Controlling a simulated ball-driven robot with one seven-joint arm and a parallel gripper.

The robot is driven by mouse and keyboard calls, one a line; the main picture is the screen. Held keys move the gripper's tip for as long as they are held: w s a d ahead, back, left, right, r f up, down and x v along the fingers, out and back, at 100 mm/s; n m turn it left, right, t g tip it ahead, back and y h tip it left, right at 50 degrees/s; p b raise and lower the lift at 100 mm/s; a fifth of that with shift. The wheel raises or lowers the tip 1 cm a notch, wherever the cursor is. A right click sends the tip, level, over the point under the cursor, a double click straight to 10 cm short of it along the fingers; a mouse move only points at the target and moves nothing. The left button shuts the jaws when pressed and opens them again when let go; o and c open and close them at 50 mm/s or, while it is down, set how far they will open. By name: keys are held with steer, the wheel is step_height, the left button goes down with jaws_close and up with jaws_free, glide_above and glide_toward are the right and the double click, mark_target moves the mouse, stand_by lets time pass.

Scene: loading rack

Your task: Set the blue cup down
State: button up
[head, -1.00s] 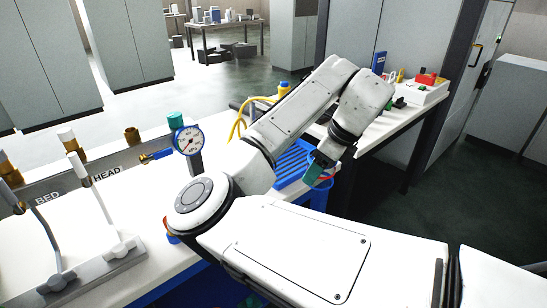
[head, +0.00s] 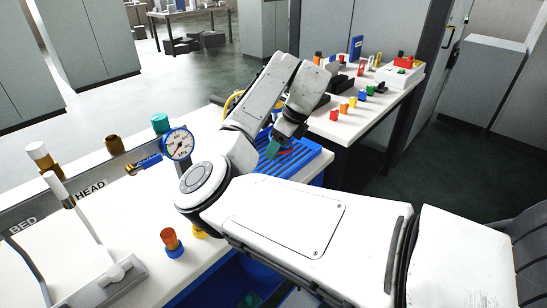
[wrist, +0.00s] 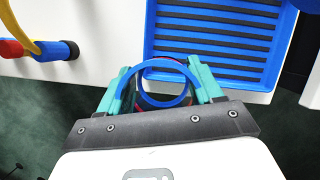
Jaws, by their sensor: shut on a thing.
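My gripper (wrist: 160,74) has teal fingers, shut on the blue cup (wrist: 122,86), whose round blue rim shows between them in the wrist view. In the wrist view the tray (wrist: 278,80) lies just beyond the fingertips. I cannot tell how high the cup is above it. A thin red edge shows at the cup's rim.
A gauge (head: 178,145) stands on the white bench left of my arm. An orange-and-blue part (head: 171,241) stands near the bench's front. A side table (head: 345,125) at right holds several small coloured items. The tray's slats look bare.

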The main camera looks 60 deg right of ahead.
steer(key=w+d+f, duration=0.2)
steer(key=f, duration=0.1)
steer(key=w+d+f, duration=0.1)
steer(key=f, duration=0.1)
steer(key=shift+f, duration=0.25)
steer(key=shift+d+f+p, duration=0.1)
steer(key=shift+f+p, duration=0.4)
steer(key=shift+f, duration=1.1)
steer(key=shift+f, duration=0.1)
steer(key=o, duration=1.1)
